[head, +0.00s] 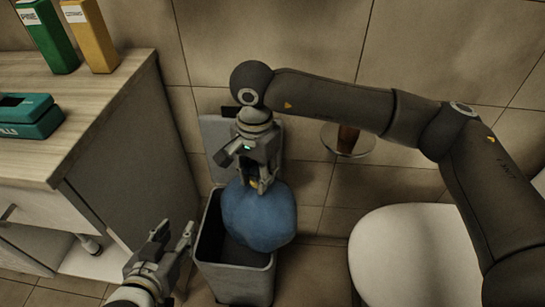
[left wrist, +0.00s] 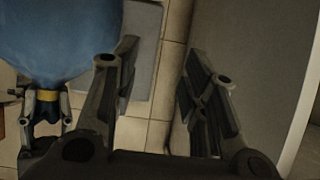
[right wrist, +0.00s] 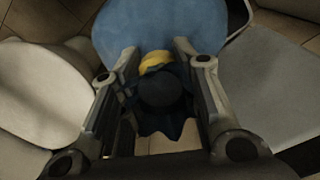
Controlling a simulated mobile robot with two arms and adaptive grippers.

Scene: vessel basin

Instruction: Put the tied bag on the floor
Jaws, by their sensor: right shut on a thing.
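The tied bag (head: 260,215) is a round blue bag with a yellow tie at its neck. In the head view it hangs over the right part of a grey bin's opening and covers part of its rim. My right gripper (head: 257,180) is above it, shut on the bag's gathered neck. The bag (right wrist: 160,25) and its yellow tie (right wrist: 155,62) also show in the right wrist view, with the neck between the fingers. My left gripper (head: 174,238) is open and empty, left of the bin. The bag (left wrist: 60,40) shows at the left wrist view's upper left.
The grey bin (head: 235,285) stands with its lid (head: 216,145) raised behind it. A white toilet (head: 415,260) is at the right. A wooden-topped cabinet (head: 90,100) with boxes on it is at the left. Some tiled floor (head: 315,265) shows between bin and toilet.

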